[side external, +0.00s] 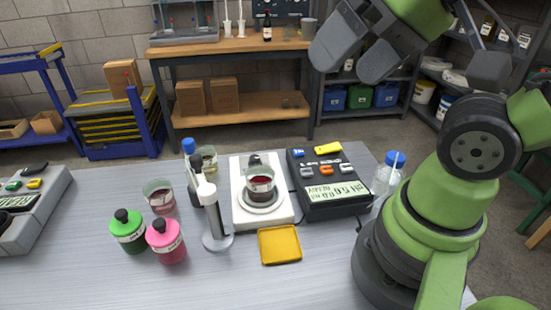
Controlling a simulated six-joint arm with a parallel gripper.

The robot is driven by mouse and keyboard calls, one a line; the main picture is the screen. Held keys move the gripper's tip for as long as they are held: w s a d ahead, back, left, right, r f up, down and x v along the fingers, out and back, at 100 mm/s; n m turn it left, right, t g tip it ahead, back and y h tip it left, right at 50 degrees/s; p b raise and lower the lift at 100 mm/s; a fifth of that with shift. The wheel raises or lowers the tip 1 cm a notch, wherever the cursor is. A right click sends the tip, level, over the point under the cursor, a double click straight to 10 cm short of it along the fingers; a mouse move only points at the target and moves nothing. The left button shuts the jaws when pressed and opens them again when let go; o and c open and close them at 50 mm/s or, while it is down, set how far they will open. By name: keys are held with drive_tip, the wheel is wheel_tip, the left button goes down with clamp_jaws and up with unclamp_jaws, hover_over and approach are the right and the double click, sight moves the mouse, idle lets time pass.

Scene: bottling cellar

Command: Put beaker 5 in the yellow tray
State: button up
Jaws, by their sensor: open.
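The yellow tray (280,246) lies empty on the bench, in front of a white stirrer plate (283,214). A beaker of dark red liquid (260,187) stands upright on that plate; its label is too small to read. A beaker of pinkish liquid (159,198) stands at left, and a beaker of pale liquid (208,158) stands behind a blue-capped bottle. I cannot tell which beaker is number 5. My gripper (349,69) is high at the upper right, well above the bench and apart from every beaker. Its two dark jaws are open, with nothing visible between them.
A white pH electrode stand (215,225) rises left of the tray. Green (128,232) and pink (167,242) bottles stand at front left. A black pH meter (333,195) and a clear wash bottle (387,178) stand at right. The bench front around the tray is clear.

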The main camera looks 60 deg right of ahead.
drive_tip(key=shift+w, duration=0.1)
drive_tip(key=m+g+h, duration=0.2)
drive_tip(key=g, duration=0.5)
hover_over(262, 184)
drive_tip(key=w+d, duration=0.1)
drive_tip(key=w, duration=0.1)
wheel_tip(262, 184, down, 16)
drive_tip(key=f, duration=1)
drive_tip(key=shift+s+d+f, duration=0.25)
drive_tip(key=shift+d, duration=0.15)
drive_tip(key=c, duration=1.1)
drive_tip(key=shift+r, duration=0.15)
